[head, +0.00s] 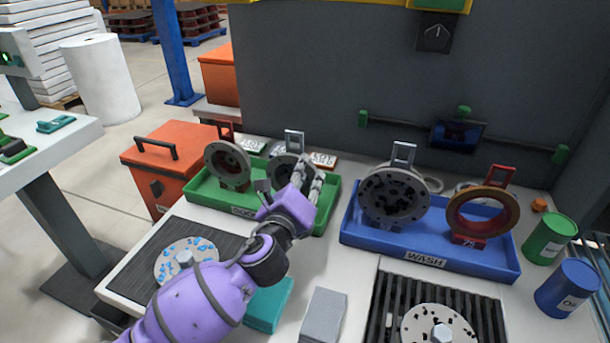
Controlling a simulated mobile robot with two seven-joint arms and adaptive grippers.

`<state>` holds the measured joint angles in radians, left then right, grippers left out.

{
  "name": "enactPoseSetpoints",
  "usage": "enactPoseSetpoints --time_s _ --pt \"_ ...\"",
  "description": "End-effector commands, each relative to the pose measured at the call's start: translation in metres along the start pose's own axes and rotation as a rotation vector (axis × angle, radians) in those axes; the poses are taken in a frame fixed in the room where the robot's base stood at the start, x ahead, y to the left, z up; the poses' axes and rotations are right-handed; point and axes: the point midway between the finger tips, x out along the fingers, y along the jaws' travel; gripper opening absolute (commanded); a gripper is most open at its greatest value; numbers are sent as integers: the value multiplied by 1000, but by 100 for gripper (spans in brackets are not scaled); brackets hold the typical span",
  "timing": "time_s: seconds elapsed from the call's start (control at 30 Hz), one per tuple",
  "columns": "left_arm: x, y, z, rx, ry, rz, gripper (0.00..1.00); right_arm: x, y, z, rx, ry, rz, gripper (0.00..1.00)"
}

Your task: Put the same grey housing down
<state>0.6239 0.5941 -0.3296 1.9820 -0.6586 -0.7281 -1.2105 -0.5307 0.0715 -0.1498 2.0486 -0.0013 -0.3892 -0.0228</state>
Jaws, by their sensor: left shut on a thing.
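My left gripper (293,184) reaches over the green tray (328,205) and is shut on a grey housing (284,165), a round ring-shaped part with a pale tag standing above it. The gripper hides much of this housing, and I cannot tell whether its base touches the tray. Another grey housing (213,158) with a red tag stands upright at the left of the same tray. In the blue WASH tray (362,238) a larger grey housing (365,190) stands upright beside a bronze ring on a red base (508,213). My right gripper is not in view.
A green can (547,240) and a blue can (567,288) stand right of the blue tray. A grey block (324,318) and a teal block (268,304) lie in front. A dark mat (150,257) bears a disc with blue bits. A dark panel rises behind.

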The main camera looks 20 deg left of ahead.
Motion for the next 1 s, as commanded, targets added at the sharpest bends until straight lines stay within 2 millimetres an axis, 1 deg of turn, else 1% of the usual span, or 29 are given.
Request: enactPoseSetpoints --time_s 0.03,0.07,0.2,0.47,0.57,0.67,0.77,1.0 --pt "0 1 -1 0 -1 -1 0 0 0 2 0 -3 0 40" --pt "0 2 -2 -1 1 2 19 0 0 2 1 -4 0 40" --pt "0 2 -2 0 1 1 37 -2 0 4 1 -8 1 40" --pt "0 2 -2 0 1 1 37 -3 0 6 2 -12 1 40" --pt "0 -2 2 0 0 -1 37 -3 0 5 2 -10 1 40" --pt "-12 0 0 -1 2 0 37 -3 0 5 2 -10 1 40" --pt "-31 0 0 -2 3 2 37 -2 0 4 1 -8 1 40" --pt "-83 0 0 -1 3 2 37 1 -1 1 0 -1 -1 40"
